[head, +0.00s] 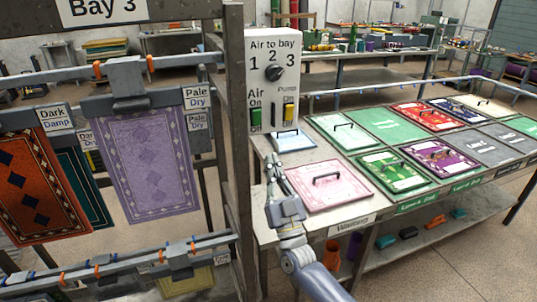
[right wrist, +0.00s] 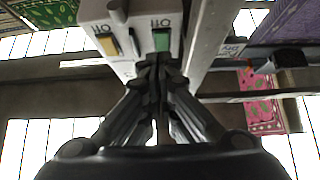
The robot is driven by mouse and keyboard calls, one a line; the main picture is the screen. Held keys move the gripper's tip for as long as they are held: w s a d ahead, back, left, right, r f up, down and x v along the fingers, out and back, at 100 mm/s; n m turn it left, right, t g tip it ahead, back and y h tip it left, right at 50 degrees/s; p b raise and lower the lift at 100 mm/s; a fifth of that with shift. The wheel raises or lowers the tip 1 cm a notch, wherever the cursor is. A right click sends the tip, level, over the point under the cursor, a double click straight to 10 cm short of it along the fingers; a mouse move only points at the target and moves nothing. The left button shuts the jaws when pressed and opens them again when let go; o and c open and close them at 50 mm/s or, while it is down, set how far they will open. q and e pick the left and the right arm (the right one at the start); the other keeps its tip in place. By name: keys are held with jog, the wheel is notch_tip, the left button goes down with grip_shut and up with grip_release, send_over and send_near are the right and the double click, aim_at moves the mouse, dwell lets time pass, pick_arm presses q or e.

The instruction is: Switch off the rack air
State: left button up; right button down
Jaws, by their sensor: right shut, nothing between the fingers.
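The white control panel (head: 273,50) on the rack post is headed "Air to bay" with numbers 1, 2, 3 around a dark knob (head: 275,72). Below it at left is the green air switch (head: 255,117), at right the yellow pump switch (head: 289,110). My right gripper (head: 273,165) is shut and empty, below the panel. In the right wrist view, seen upside down, its fingertips (right wrist: 156,64) lie close to the green switch (right wrist: 161,40); I cannot tell whether they touch. The yellow switch (right wrist: 112,45) is to its left. My left gripper is out of view.
Rugs hang on the rack at left, including a purple rug (head: 148,165) and an orange one (head: 35,190). The rack post (head: 236,130) stands right beside the panel. A bench (head: 355,215) with rug sample boards stretches to the right.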

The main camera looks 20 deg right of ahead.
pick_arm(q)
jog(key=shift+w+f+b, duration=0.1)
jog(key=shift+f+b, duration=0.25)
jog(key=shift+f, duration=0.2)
pick_arm(e)
jog(key=v, duration=0.3)
jog(key=shift+s+f, duration=0.1)
jog(key=shift+f, duration=0.05)
